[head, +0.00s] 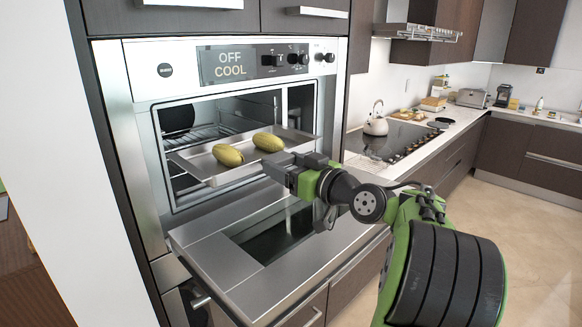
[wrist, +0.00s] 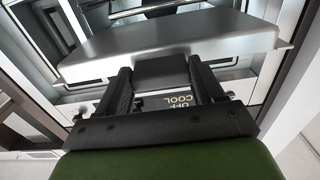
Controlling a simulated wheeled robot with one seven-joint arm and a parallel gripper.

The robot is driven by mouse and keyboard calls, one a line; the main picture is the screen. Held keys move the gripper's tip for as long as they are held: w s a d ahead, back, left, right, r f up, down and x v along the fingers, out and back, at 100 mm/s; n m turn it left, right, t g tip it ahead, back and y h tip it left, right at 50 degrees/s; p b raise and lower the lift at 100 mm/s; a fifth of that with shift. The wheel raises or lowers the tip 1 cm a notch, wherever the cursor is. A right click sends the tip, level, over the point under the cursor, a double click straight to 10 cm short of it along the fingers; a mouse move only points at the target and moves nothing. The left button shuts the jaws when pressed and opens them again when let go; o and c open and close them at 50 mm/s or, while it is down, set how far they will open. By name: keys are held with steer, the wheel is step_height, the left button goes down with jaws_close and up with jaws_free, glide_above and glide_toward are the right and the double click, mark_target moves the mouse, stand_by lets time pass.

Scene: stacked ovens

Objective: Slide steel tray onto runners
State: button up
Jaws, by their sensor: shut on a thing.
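The steel tray (head: 205,172) carries two yellow-green oval items, one on the left (head: 228,155) and one on the right (head: 267,142). It sits at the mouth of the open upper oven (head: 220,107), partly inside and partly over the lowered door. My gripper (head: 282,168) is shut on the tray's near right edge. In the wrist view the tray's underside (wrist: 180,50) spans the upper middle, with the fingers (wrist: 160,78) at its edge. Wire runners or a rack (head: 205,134) show inside the oven. Whether the tray rests on the runners cannot be told.
The lowered oven door (head: 215,268) lies flat below the tray. The oven panel (head: 237,64) reads OFF COOL. To the right, a counter with a cooktop (head: 405,140) and a kettle (head: 376,120) stands clear of the tray. The floor (head: 530,215) at right is free.

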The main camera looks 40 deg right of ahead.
mark_target(249, 155)
steer(key=shift+w+a+r, duration=0.1)
steer(key=shift+w, duration=1.2)
steer(key=shift+w+p, duration=0.3)
steer(key=shift+w, duration=1.65)
steer(key=shift+w+a+p, duration=0.1)
steer(key=shift+w+p, duration=0.3)
steer(key=shift+w, duration=1.55)
steer(key=shift+w+p, duration=0.3)
steer(key=shift+w, duration=1.25)
steer(key=shift+a+b, duration=0.1)
steer(key=shift+b, duration=0.35)
